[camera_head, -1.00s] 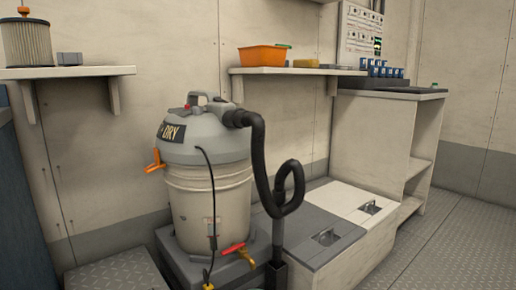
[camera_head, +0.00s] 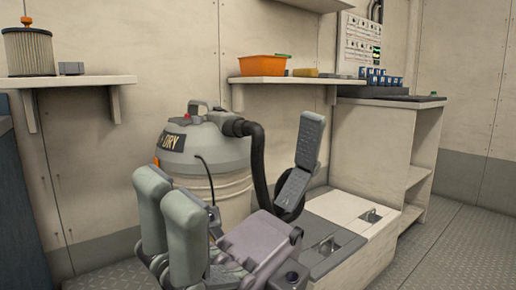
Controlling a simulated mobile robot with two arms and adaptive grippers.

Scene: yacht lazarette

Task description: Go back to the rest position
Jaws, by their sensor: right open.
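My right gripper (camera_head: 238,160) is large in the foreground of the head view, in front of the wet/dry vacuum (camera_head: 195,145). Two grey fingers point up at its left, and one dark, bent finger stands at its right. The fingers are wide apart and nothing is between them. The gripper hides the lower part of the vacuum and part of its black hose (camera_head: 258,160). Whether it touches them I cannot tell. My left gripper is not in view.
A wall shelf (camera_head: 270,80) holds an orange bin (camera_head: 263,66). A left shelf (camera_head: 75,82) holds a filter (camera_head: 28,50). A white cabinet (camera_head: 375,140) and low locker lids (camera_head: 345,208) are at the right. The metal floor (camera_head: 445,240) at the right is clear.

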